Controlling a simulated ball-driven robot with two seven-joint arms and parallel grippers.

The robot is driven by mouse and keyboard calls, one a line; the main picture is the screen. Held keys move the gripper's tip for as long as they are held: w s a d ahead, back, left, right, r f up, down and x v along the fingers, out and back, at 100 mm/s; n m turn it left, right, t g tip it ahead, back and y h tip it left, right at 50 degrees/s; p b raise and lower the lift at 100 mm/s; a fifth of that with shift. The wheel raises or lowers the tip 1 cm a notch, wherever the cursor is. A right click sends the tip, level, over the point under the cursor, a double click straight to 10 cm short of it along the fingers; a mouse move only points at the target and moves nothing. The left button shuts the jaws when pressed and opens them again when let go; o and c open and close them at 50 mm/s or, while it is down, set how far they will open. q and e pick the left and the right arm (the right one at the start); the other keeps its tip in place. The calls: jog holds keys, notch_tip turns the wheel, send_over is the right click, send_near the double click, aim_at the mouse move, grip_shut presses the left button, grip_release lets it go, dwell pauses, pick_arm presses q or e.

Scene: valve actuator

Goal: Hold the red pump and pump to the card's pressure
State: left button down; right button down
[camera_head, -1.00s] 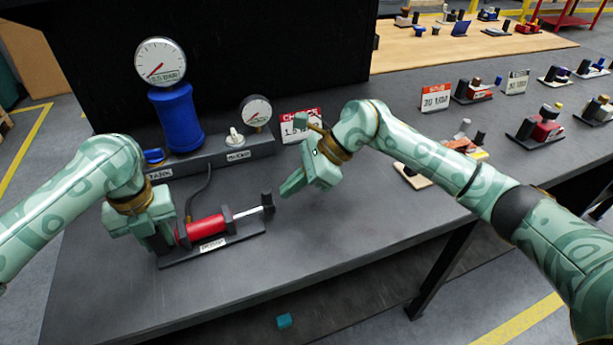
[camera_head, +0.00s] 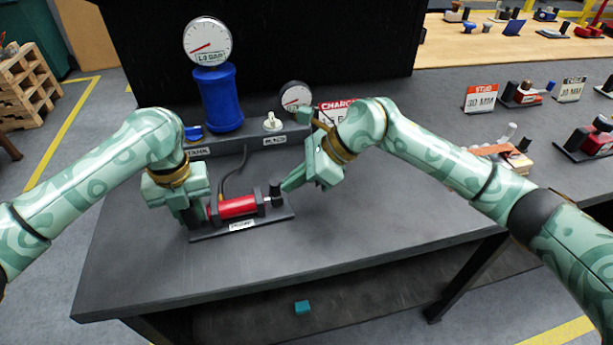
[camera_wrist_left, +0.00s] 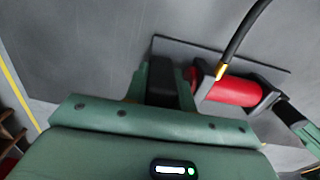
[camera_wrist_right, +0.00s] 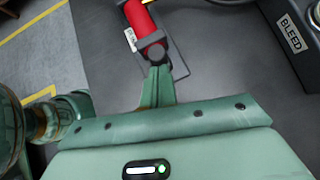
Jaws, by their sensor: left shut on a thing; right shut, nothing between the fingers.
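The red pump (camera_head: 238,207) lies on its dark base plate on the bench, with a black hose at its left end. My left gripper (camera_head: 193,217) is shut on the dark block at the pump's left end, also seen in the left wrist view (camera_wrist_left: 163,85). The pump's black handle (camera_head: 275,190) stands close to the right bracket, with little rod showing. My right gripper (camera_head: 287,187) is shut and empty, its tips against or very near the handle's right side. The charge card (camera_head: 335,106) is partly hidden by my right arm. The large gauge (camera_head: 208,42) has its red needle pointing left and slightly down.
A blue tank (camera_head: 219,98) stands behind the pump. A small gauge (camera_head: 295,96) and a bleed knob (camera_head: 272,122) sit on the grey block beside it. Other fixtures and cards fill the right side. The bench front is clear.

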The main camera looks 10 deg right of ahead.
jog(key=shift+s+a, duration=0.15)
jog(key=shift+a, duration=0.1)
jog(key=d, duration=0.5)
jog(key=shift+s+r, duration=0.25)
jog(key=shift+s, duration=0.1)
jog(key=v, duration=0.9)
dwell(0.6)
